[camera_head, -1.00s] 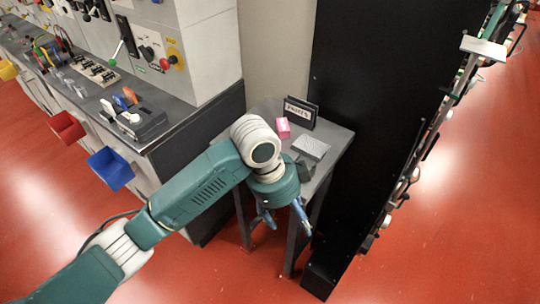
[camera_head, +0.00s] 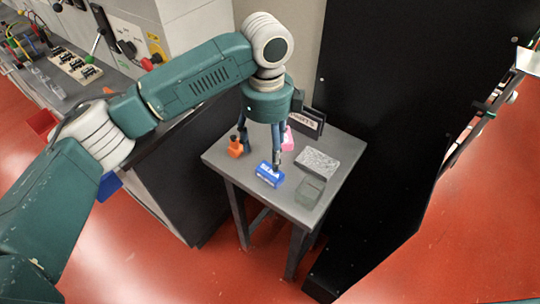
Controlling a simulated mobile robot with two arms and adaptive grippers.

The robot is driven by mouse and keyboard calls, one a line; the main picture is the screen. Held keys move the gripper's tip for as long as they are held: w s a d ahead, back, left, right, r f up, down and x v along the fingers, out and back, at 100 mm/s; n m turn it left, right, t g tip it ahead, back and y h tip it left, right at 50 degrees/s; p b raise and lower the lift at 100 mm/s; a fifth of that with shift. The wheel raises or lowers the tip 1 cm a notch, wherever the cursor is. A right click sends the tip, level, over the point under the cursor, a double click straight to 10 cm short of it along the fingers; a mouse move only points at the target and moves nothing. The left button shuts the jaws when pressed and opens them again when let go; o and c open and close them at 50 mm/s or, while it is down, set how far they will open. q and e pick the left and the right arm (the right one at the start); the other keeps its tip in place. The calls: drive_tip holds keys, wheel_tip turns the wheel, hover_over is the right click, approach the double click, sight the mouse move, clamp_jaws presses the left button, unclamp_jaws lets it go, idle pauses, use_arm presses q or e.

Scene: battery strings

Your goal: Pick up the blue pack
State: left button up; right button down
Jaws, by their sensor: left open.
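The blue pack (camera_head: 268,178) is a small blue box with white markings, lying on the grey table (camera_head: 235,168). My left gripper (camera_head: 259,155) points down over the table, open, with its fingers apart. One fingertip ends close above the blue pack; the other is nearer the orange item. I cannot tell whether the fingertip touches the pack. My right gripper is not in view.
An orange item (camera_head: 235,149) stands left of the pack. A pink item (camera_head: 288,140) is partly hidden behind my gripper. A grey pad (camera_head: 318,162), a dark translucent box (camera_head: 309,190) and a sign (camera_head: 306,121) are right and behind. A black panel (camera_head: 385,120) borders the table.

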sight(268, 173)
use_arm(q)
drive_tip(key=shift+s+f, duration=0.25)
drive_tip(key=shift+f, duration=0.6)
drive_tip(key=f, duration=0.1)
drive_tip(key=s+f+p, duration=0.1)
drive_tip(key=shift+f, duration=0.4)
drive_tip(key=shift+w+f, duration=0.2)
drive_tip(key=shift+f, duration=0.1)
wheel_tip(268, 173, down, 4)
drive_tip(key=shift+w+f+p, duration=0.15)
drive_tip(key=shift+f+p, duration=0.1)
drive_tip(key=shift+p, duration=0.8)
drive_tip(key=shift+f, duration=0.3)
drive_tip(key=shift+c, duration=0.8)
drive_tip(key=c, duration=0.9)
drive_tip(key=shift+c, duration=1.2)
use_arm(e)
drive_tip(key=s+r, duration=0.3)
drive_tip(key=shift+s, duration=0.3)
